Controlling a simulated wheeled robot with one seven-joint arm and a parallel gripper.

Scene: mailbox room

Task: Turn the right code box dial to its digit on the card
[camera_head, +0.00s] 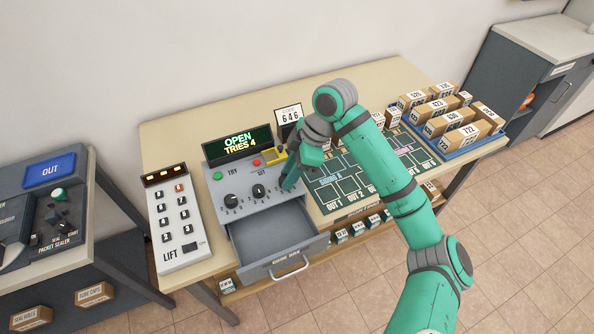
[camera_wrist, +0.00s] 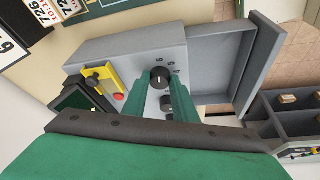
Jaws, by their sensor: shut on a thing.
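The grey code box (camera_head: 243,212) has a display (camera_head: 238,145) reading "OPEN TRIES 4". Its left dial (camera_head: 231,201) and middle dial (camera_head: 258,190) show in the head view; my gripper hides the right dial there. The code card (camera_head: 289,116) behind the box reads 646. My gripper (camera_head: 289,184) points down at the right end of the dial row. In the wrist view, the black right dial (camera_wrist: 160,78) sits between my green fingers (camera_wrist: 161,84), which are shut on it. Another dial (camera_wrist: 167,103) shows beyond. The drawer (camera_head: 278,245) stands open.
A lift panel (camera_head: 178,225) with buttons stands left of the code box. A dark green sorting mat (camera_head: 333,192) lies to its right, with a blue tray of cartons (camera_head: 489,143) beyond. A yellow part (camera_head: 274,156) and red button sit close behind the dials.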

